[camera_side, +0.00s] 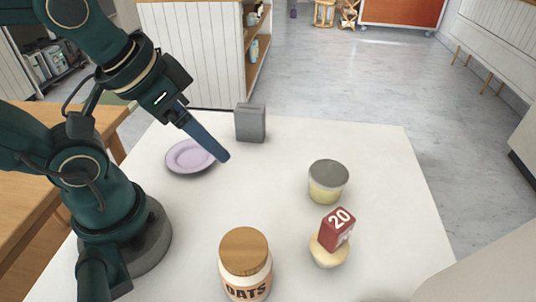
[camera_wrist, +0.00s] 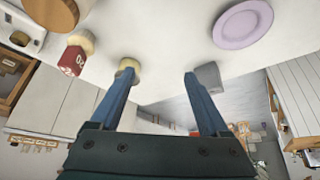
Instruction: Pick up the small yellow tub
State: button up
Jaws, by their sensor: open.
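The small yellow tub (camera_side: 326,190) has a grey lid and stands upright on the white table, right of centre in the side view. In the wrist view the yellow tub (camera_wrist: 130,63) shows just beyond the left finger, which partly hides it. My gripper (camera_side: 222,154) is open and empty, above the table and to the left of the tub in the side view, clearly apart from it. In the wrist view both fingers of my gripper (camera_wrist: 159,75) are spread with nothing between them.
A lilac plate (camera_side: 184,157) and a grey box (camera_side: 251,124) are near my gripper. A red block (camera_side: 336,232) marked 20 sits on a pale round object (camera_side: 327,257) in front of the tub. An oats jar (camera_side: 246,266) stands at the front. The table's right side is clear.

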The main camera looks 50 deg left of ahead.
jog(key=shift+o, duration=0.3)
jog(key=shift+o, duration=1.4)
jog(key=w+a+r+m+t+y, duration=0.15)
jog(key=w+r+t, duration=0.3)
jog(key=w, duration=0.45)
jog(key=m+t+h, duration=0.1)
jog(key=m+h, duration=0.5)
jog(key=h, duration=0.3)
send_over(311, 175)
jog(key=a, duration=0.2)
notch_tip(311, 175, down, 12)
jog(key=shift+n+g+y, duration=0.25)
jog(key=shift+n+g, duration=0.1)
jog(key=shift+g, duration=0.1)
jog(key=s+f, duration=0.1)
jog(key=f, duration=0.1)
jog(key=s+f, duration=0.1)
jog(key=shift+s+f, duration=0.1)
jog(key=shift+f, duration=0.5)
jog(key=shift+x, duration=3.65)
